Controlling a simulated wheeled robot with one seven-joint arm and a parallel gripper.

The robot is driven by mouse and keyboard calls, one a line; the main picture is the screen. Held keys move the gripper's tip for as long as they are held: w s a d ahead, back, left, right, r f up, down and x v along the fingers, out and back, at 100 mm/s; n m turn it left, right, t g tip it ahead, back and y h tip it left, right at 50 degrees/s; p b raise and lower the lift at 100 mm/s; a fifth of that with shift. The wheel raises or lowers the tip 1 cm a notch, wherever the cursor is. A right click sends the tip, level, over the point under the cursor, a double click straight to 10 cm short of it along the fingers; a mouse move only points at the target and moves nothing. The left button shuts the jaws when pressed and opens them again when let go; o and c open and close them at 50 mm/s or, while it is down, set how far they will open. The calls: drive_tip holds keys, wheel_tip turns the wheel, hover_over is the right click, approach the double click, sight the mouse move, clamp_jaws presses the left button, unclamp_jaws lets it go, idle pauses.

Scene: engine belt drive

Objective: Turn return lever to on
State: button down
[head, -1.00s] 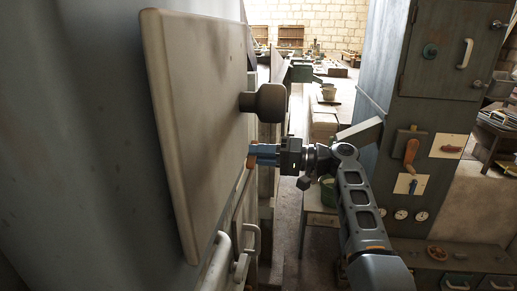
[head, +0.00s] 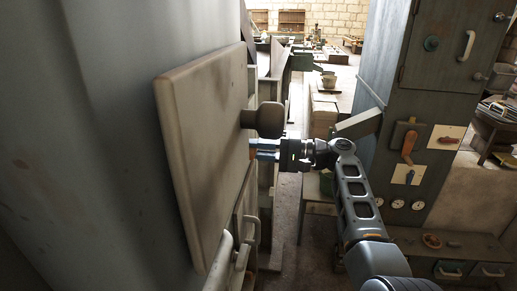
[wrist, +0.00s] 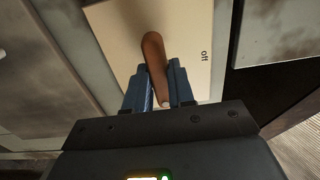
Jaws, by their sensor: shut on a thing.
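The return lever is an orange-brown handle (wrist: 153,48) on a cream plate (wrist: 110,25) in the wrist view. The word "off" is printed on the plate to the right of the handle. My gripper (wrist: 159,80) has its blue fingers on either side of the handle and is shut on it. The handle's rounded lower end shows between the fingers. In the head view my gripper (head: 262,150) reaches left to the cabinet side, below a dark round knob (head: 265,120); the lever is mostly hidden there.
A large pale panel (head: 205,150) stands close on the left, with pale handles (head: 245,235) below it. A grey cabinet (head: 455,60) on the right carries an orange lever (head: 409,145), a red one (head: 447,140) and several gauges. Floor shows between the two sides.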

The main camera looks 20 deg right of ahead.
drive_tip(key=c, duration=1)
unclamp_jaws()
drive_tip(key=b+v, duration=0.1)
drive_tip(key=v, duration=0.7)
